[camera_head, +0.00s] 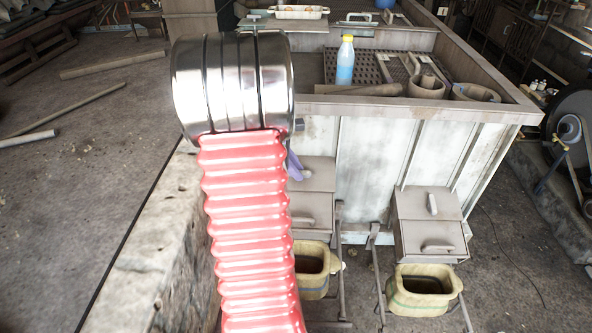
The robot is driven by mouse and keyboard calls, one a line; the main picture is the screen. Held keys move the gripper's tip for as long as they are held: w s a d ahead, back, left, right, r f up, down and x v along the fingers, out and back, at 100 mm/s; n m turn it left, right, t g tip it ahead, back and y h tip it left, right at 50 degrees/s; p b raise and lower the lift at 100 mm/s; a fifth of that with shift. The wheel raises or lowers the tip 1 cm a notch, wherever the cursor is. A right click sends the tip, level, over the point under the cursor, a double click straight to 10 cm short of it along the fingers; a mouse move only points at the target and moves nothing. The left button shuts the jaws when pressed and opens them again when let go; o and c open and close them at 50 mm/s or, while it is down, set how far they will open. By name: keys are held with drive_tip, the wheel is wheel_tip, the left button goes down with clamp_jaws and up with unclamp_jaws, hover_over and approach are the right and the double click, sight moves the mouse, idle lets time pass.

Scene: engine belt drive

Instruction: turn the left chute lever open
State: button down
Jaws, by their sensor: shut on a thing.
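The left chute (318,178) is a grey box on the front of the pale tank, partly hidden behind my arm. Its lower handle (303,220) shows on the front flap. My gripper (296,168) shows only as a small purple piece at the chute's upper face, beside my chrome and red ribbed arm. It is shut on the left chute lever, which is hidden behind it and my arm. How far the lever is turned cannot be seen.
The right chute (428,205) has its own lever and flap. Yellowish buckets stand below the left chute (313,272) and right chute (421,285). A blue bottle (345,62) stands on the tank top (455,108). A stone ledge (165,235) lies left of my arm.

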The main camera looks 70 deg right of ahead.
drive_tip(key=shift+m, duration=0.4)
drive_tip(key=shift+d+m+y, duration=0.1)
drive_tip(key=shift+m+y, duration=0.5)
drive_tip(key=shift+m, duration=0.6)
drive_tip(key=m+y, duration=0.1)
drive_tip(key=m, duration=0.2)
drive_tip(key=shift+d+m, duration=0.15)
drive_tip(key=shift+m, duration=0.15)
drive_tip(key=m+t+y, duration=0.1)
drive_tip(key=m, duration=0.2)
drive_tip(key=m+y, duration=0.1)
drive_tip(key=m, duration=0.2)
drive_tip(key=shift+s+d+r+t, duration=0.1)
drive_tip(key=shift+s+t, duration=0.05)
drive_tip(key=shift+t, duration=0.25)
drive_tip(key=c, duration=1.7)
unclamp_jaws()
